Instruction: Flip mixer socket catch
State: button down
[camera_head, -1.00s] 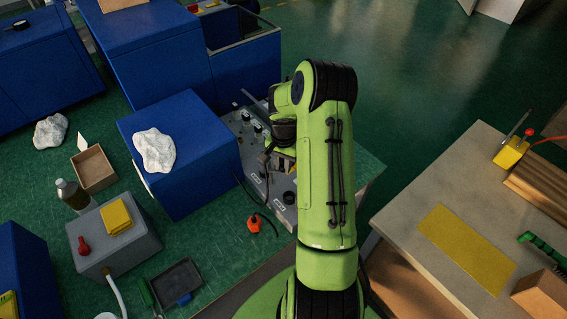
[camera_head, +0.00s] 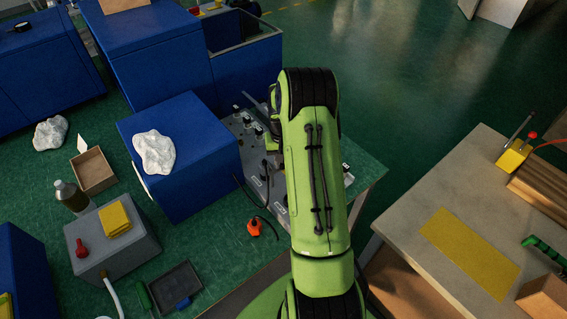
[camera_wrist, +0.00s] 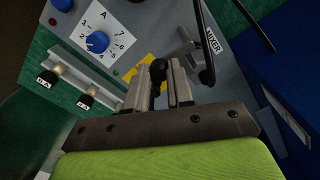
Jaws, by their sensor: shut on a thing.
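In the wrist view my gripper (camera_wrist: 157,88) is shut on a small black knob (camera_wrist: 158,70), which sits between its two metal fingers. A yellow patch (camera_wrist: 131,76) on the grey panel lies behind the knob. Just right of the fingers is a grey metal socket fitting (camera_wrist: 188,48) beside the MIXER label (camera_wrist: 212,40), with a black cable running past it. I cannot tell whether the knob belongs to the socket's catch. In the head view the grey control panel (camera_head: 243,125) is partly covered by my arm, and my fingertips are hidden.
A blue dial (camera_wrist: 97,42) with a numbered white plate and two black terminals on a rail (camera_wrist: 90,78) are left of my gripper. In the head view a blue box (camera_head: 185,180) with a white rag stands left of the panel. An orange plug (camera_head: 254,226) lies in front.

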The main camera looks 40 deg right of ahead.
jog(key=shift+w+n, duration=0.3)
jog(key=shift+n, duration=0.5)
jog(key=c, duration=1)
grip_release()
jog(key=shift+r, duration=0.1)
notch_tip(320, 180, up, 16)
jog(key=p, duration=0.1)
jog(key=shift+f, duration=0.2)
